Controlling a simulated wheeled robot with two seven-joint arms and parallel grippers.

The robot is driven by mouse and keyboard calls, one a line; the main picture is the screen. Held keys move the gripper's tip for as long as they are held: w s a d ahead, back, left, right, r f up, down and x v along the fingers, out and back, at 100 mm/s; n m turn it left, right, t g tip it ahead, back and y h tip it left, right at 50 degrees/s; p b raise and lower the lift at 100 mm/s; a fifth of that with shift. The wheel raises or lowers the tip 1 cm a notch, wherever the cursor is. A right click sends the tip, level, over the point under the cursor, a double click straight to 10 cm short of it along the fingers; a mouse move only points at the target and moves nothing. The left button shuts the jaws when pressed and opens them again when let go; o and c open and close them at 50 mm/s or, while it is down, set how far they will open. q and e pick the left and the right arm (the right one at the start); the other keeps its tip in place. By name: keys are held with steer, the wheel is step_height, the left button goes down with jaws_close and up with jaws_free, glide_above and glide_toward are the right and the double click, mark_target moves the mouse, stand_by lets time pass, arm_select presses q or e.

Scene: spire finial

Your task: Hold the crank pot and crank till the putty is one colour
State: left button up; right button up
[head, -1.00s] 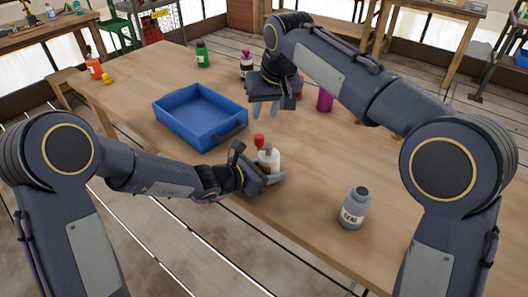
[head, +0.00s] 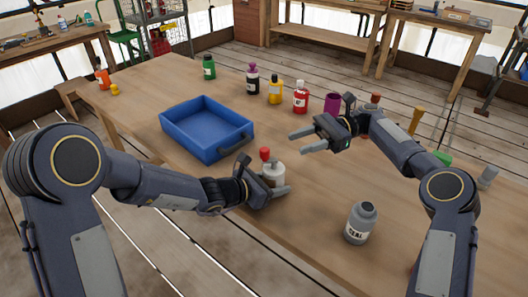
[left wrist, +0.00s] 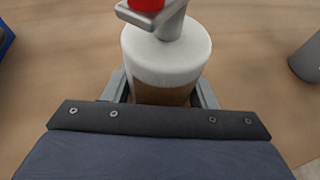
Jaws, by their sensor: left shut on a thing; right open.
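The crank pot (head: 274,174) is a small white pot upright near the table's front edge. Its grey crank ends in a red knob (head: 265,153). My left gripper (head: 270,190) is shut around the pot's body. In the left wrist view the pot (left wrist: 166,58) stands between the fingers, with a white upper part and a brown lower band.
A blue tray (head: 168,133) lies left of the pot. A grey labelled bottle (head: 361,222) stands front right. Several bottles and a purple cup (head: 332,103) line the back of the wooden table (head: 310,200). The tabletop between pot and grey bottle is clear.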

mark_target(264, 149)
steer(key=shift+y, duration=0.5)
steer(key=x, duration=1)
steer(key=shift+a+f, duration=0.4)
steer(key=shift+a, duration=0.05)
steer(key=shift+c, duration=0.4)
steer(key=shift+w, duration=0.1)
jaws_close()
steer(key=shift+t, duration=0.3)
steer(key=shift+m+t, duration=0.3)
steer(key=shift+m, duration=0.2)
